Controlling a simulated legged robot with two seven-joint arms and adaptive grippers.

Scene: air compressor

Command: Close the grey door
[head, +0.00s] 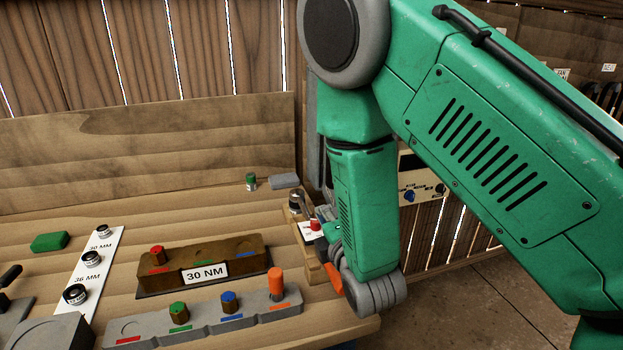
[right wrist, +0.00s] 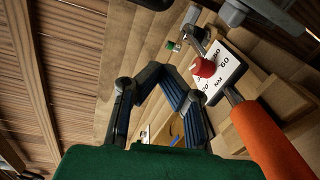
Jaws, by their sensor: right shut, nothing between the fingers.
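A narrow grey upright strip (head: 312,135) shows behind my right arm in the head view. It may be part of the grey door, but the arm hides most of it and I cannot tell how far open it stands. My right arm crosses the right half of the head view, with its wrist low at the bench's right end. No door can be made out there. My left gripper is not in view.
On the wooden bench stand a 30 NM block (head: 217,262) and a grey tray (head: 245,320) with coloured pegs. An orange handle (right wrist: 268,140) and a red knob (right wrist: 203,67) are close to the right gripper. A beige panel (head: 425,170) is behind the arm.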

